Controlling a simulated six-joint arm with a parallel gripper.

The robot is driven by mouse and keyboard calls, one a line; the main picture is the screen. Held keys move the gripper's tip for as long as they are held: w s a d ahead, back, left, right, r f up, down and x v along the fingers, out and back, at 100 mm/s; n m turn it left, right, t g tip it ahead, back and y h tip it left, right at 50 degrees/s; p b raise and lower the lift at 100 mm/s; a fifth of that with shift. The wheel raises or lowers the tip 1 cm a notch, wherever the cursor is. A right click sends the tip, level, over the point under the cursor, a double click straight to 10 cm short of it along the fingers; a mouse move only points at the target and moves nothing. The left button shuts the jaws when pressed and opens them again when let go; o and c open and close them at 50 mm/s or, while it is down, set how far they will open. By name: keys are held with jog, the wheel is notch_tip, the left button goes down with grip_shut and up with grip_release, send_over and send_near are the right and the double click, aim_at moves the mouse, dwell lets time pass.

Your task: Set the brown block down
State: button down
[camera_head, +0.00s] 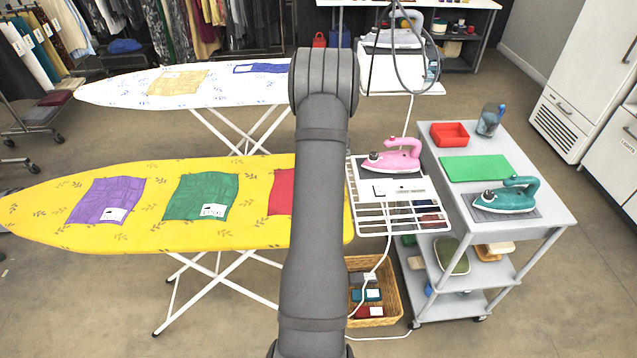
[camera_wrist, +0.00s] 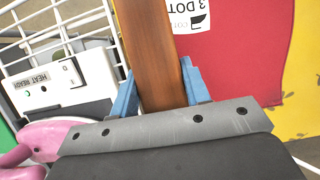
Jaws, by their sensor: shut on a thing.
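The brown block (camera_wrist: 150,50) is a long wooden piece, held between the blue fingers of my gripper (camera_wrist: 160,92) in the wrist view. Its far end runs out past the top edge. Behind it lie the red cloth (camera_wrist: 235,50) with a white dotted label, and the white wire rack (camera_wrist: 60,30) of the yellow board. I cannot tell whether the block touches what is beneath it. In the head view my arm hides the gripper and the block. The red cloth (camera_head: 281,192) shows partly there, on the yellow ironing board (camera_head: 50,205).
The pink iron (camera_head: 394,157) stands on the rack beside a white control box (camera_head: 400,190). A purple cloth (camera_head: 105,200) and a green cloth (camera_head: 203,196) lie on the board. A trolley (camera_head: 555,210) at right carries a teal iron (camera_head: 508,196), a green mat (camera_head: 475,168) and a red tray (camera_head: 449,143).

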jog(key=s+d+n, duration=0.1)
jog(key=d, duration=0.2)
jog(key=s+d+r+n+h, duration=0.1)
jog(key=s+d, duration=0.1)
jog(key=d, duration=0.1)
jog(key=s+d+n, duration=0.1)
jog(key=d+n, duration=0.1)
jog(key=d, duration=0.1)
jog(key=shift+s+d+r+h, duration=0.15)
jog(key=shift+r+h, duration=0.15)
jog(key=shift+r, duration=0.1)
jog(key=s+d+r+n+t+h, duration=0.1)
jog(key=s+d+r+n+t, duration=0.1)
jog(key=s+d+n, duration=0.6)
jog(key=s+d+r+n+t+h, duration=0.2)
jog(key=s+d+n, duration=0.4)
jog(key=s+d, duration=0.3)
send_over(404, 217)
jog(key=a, duration=0.1)
notch_tip(404, 217, down, 7)
jog(key=shift+a+r, duration=0.15)
jog(key=shift+f, duration=1.95)
jog(key=shift+f, duration=0.1)
jog(key=c, duration=0.8)
grip_release()
jog(key=shift+o, duration=0.2)
